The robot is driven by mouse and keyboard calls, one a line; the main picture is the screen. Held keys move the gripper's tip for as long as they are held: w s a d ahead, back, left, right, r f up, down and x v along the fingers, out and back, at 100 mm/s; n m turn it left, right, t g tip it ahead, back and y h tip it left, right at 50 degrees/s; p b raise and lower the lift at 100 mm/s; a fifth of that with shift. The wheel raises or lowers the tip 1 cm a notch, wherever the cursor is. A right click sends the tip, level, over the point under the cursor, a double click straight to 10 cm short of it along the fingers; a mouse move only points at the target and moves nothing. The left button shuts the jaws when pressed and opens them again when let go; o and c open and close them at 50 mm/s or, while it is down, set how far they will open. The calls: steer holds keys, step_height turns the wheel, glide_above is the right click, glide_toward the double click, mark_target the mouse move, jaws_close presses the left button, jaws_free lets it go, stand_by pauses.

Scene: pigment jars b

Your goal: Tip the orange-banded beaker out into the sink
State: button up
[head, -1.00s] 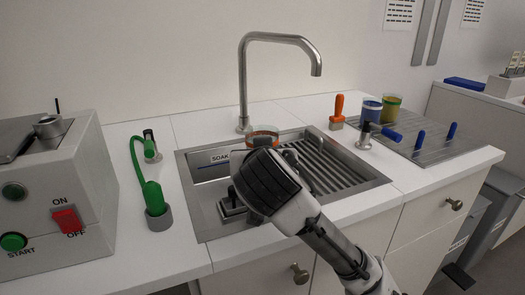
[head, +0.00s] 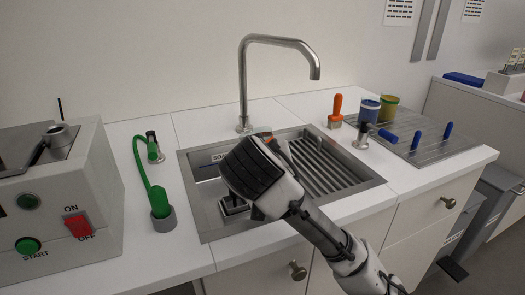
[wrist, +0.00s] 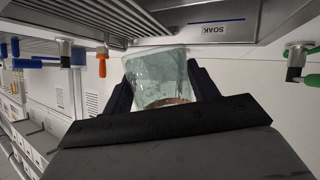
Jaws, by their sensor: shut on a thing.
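The orange-banded beaker (wrist: 158,72) is held between the two dark fingers of my gripper (wrist: 162,82) in the wrist view. Its wall looks clear and greenish, with a brownish band near the gripper. In the head view only a bit of the beaker's orange edge (head: 264,133) shows behind my wrist; the rest is hidden. Its exact tilt and its contents cannot be told. The sink (head: 352,195) is set in the white counter. My gripper is over its left basin, which bears a SOAK label, also seen in the wrist view (wrist: 216,29).
The tap (head: 243,85) rises behind the sink. A ribbed drainer (head: 325,165) fills its right side. A green hose piece (head: 160,202) stands at left, beside a machine (head: 65,190). An orange brush (head: 336,110) and two jars (head: 389,106) stand at right.

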steer(key=shift+w+a+r+n+g+h+p, duration=0.1)
steer(key=shift+r+n+g+h+p, duration=0.3)
steer(key=shift+p, duration=2)
steer(key=shift+r+n+g+h+p, duration=0.1)
steer(key=shift+n+g+h+p, duration=0.45)
steer(key=shift+p, duration=1.8)
steer(key=n+g+h+p, duration=0.2)
steer(key=p, duration=0.9)
steer(key=shift+f, duration=0.15)
steer(key=shift+n+g+h+p, duration=0.25)
steer(key=shift+n+h+p, duration=0.15)
steer(key=shift+p, duration=0.35)
steer(key=shift+f+h, duration=0.2)
steer(key=shift+h, duration=0.05)
steer(key=shift+w+f+n+g+h, duration=0.1)
steer(key=shift+f+n+g+h, duration=0.2)
steer(key=shift+n+g+h, duration=0.35)
steer(key=shift+w+a+r+n+g+h, duration=0.1)
steer(key=shift+a+r+n+g+h, duration=0.1)
steer(key=shift+r+n+g+h, duration=0.3)
steer(key=shift+w+a+r+n+g+h, duration=0.1)
steer(key=shift+a+r+n+h, duration=0.1)
steer(key=shift+n+h, duration=0.45)
steer(key=shift+f, duration=0.1)
